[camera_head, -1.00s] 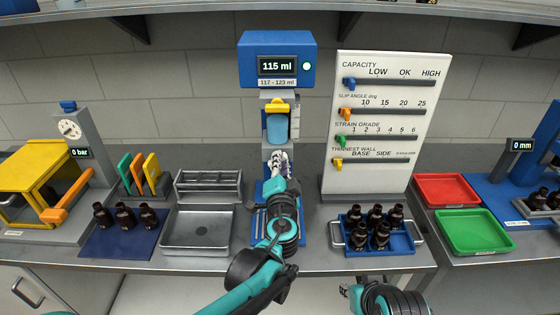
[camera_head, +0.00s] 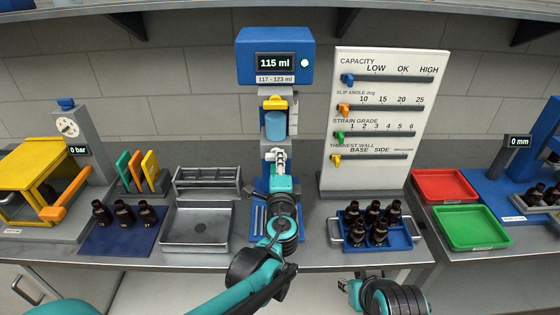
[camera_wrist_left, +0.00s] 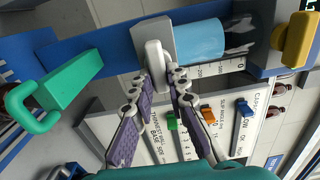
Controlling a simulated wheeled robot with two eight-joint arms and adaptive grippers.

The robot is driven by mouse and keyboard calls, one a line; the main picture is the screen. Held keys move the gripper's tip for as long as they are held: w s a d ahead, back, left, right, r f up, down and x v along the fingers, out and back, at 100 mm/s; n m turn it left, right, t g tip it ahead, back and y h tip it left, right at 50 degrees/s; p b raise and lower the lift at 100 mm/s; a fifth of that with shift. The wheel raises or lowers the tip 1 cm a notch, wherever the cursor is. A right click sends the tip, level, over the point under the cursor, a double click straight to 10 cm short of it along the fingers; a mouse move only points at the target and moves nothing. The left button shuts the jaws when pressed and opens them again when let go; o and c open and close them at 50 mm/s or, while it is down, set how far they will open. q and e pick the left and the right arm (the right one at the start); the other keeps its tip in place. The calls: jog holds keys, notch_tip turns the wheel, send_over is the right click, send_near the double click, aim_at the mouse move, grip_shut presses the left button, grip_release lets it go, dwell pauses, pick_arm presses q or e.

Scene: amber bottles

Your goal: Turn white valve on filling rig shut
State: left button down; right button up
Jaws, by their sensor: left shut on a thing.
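The filling rig (camera_head: 276,60) stands at the back centre, its display reading 115 ml with a green light beside it. A yellow valve (camera_head: 275,104) sits above its blue measuring cylinder (camera_head: 275,125). The white valve (camera_wrist_left: 155,58) lies beside the cylinder's lower end in the left wrist view; in the head view my gripper largely hides it. My left gripper (camera_head: 276,154) is at the rig below the cylinder. In the left wrist view its fingertips (camera_wrist_left: 163,78) are closed on the white handle. My right gripper (camera_head: 346,287) shows only partly at the bottom; its jaw opening is unclear.
A green handle (camera_wrist_left: 68,80) juts from the rig near my left gripper. The white gauge board (camera_head: 384,120) stands close on the right, with a blue tray (camera_head: 398,246) of amber bottles before it. An empty metal tray (camera_head: 198,228) lies left.

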dwell(0.4)
pick_arm(q)
jog(key=c, duration=1.5)
grip_release()
jog(key=s, duration=1.2)
